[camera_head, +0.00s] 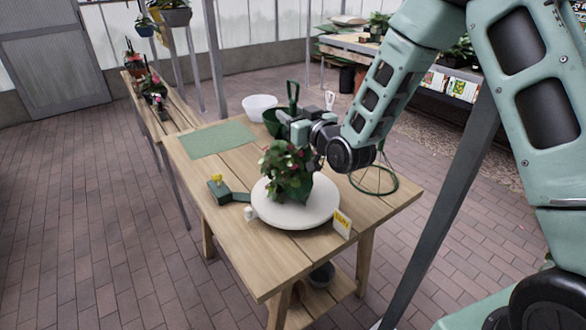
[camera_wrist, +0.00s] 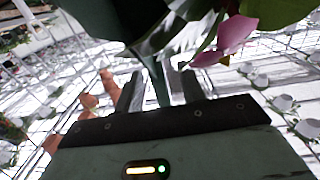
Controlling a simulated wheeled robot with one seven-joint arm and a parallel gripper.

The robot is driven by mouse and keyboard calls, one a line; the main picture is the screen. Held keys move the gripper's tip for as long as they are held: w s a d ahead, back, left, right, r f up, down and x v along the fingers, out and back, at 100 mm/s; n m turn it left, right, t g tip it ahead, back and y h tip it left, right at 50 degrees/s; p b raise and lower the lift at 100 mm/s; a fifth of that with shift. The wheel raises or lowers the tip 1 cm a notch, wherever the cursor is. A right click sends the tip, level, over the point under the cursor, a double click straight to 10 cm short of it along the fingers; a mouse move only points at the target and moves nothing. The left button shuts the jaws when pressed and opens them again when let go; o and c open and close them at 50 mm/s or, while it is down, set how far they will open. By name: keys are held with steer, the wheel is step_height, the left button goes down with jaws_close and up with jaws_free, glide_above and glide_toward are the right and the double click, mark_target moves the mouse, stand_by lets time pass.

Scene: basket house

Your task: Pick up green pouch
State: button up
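A leafy plant with pink flowers (camera_head: 280,158) stands upright in a green wrap or pot (camera_head: 294,187), the nearest match to a green pouch, on a white round stand (camera_head: 318,210). My gripper (camera_head: 288,118) is above and just behind the plant in the head view. In the wrist view, its two fingers (camera_wrist: 156,92) are apart, with dark green material between or just beyond them. I cannot tell whether they grip it. Dark green leaves (camera_wrist: 190,25) and a pink petal (camera_wrist: 228,40) are close in front of the fingers. The wrap is not clear there.
The wooden table (camera_head: 230,225) also bears a green mat (camera_head: 216,140), a white bowl (camera_head: 259,106), a small dark green object with a yellow top (camera_head: 221,190), a yellow-white card (camera_head: 342,223) and a green wire ring (camera_head: 376,190). A grey post (camera_head: 440,220) stands at right.

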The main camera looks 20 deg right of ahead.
jaws_close()
stand_by(1.4)
steer(key=shift+r, duration=0.15)
